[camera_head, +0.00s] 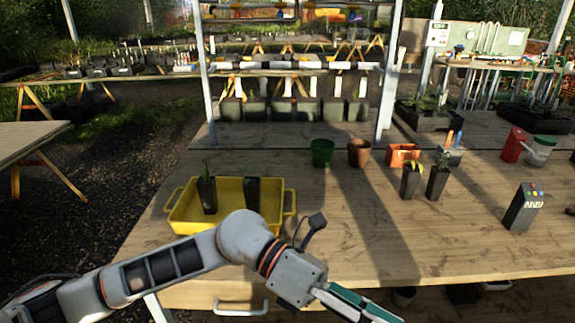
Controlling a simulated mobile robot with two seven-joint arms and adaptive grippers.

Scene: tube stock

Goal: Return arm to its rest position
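My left arm (165,268) comes in from the left and reaches across the front of the wooden table, in front of the yellow tray. My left gripper (360,306) is at the bottom edge of the view, past the table's front edge and above the drawer area. Its fingers point down and right and run partly out of the picture. I cannot tell whether they are open or shut, and I see nothing held. My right arm and gripper are not in view.
A yellow tray (289,203) holds two dark plant pots behind my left arm. A green pot (322,153), a brown pot (359,152), two black plant pots (409,183) and a black box with buttons (522,208) stand farther right. The table's front middle is clear.

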